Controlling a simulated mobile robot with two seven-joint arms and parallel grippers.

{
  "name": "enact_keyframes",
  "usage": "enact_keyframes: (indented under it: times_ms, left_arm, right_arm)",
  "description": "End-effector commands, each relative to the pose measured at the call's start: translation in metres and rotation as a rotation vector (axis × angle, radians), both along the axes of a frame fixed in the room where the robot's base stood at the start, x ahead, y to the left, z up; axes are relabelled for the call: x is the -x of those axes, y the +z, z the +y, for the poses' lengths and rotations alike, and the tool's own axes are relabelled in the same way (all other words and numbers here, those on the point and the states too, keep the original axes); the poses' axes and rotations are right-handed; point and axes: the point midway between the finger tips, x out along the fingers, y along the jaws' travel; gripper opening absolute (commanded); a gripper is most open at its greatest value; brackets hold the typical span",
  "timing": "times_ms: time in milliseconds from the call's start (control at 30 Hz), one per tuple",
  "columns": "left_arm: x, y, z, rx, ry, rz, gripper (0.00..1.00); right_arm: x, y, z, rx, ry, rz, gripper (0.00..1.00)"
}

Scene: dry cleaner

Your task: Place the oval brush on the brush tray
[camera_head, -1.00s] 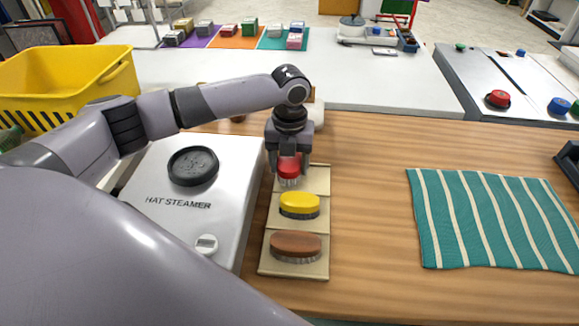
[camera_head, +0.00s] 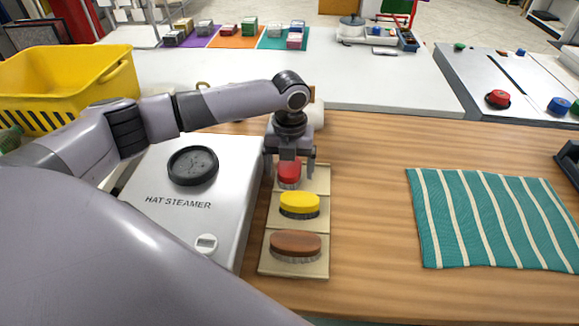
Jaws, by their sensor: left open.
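The brush tray (camera_head: 323,268) is a beige stepped board with three places on the wooden counter. A brown oval brush (camera_head: 296,244) lies in its front place, bristles down. A yellow oval brush (camera_head: 299,203) lies in the middle place. A red brush (camera_head: 290,174) sits in the far place, partly hidden by my left gripper. My left gripper (camera_head: 290,172) is open and points down just over the red brush, its fingers on either side. My right gripper is not in view.
The silver hat steamer (camera_head: 225,220) stands close on the left of the tray. A striped teal cloth (camera_head: 485,220) lies to the right, with bare counter (camera_head: 370,200) between. A yellow basket (camera_head: 65,80) is at the back left.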

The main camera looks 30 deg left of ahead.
Motion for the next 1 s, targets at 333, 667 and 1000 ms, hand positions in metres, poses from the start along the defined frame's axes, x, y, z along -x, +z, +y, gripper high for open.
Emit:
enact_keyframes:
  times_ms: [333, 667, 1000]
  left_arm:
    - [-0.001, 0.069, 0.0, 0.002, 0.0, -0.007, 0.87]
    - [-0.001, 0.115, -0.001, 0.002, 0.001, -0.003, 0.87]
    - [-0.001, 0.118, -0.001, 0.001, 0.0, -0.002, 0.87]
  right_arm:
    - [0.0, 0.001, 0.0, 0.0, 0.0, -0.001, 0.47]
    - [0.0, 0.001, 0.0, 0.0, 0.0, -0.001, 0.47]
    - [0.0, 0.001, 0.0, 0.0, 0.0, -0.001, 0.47]
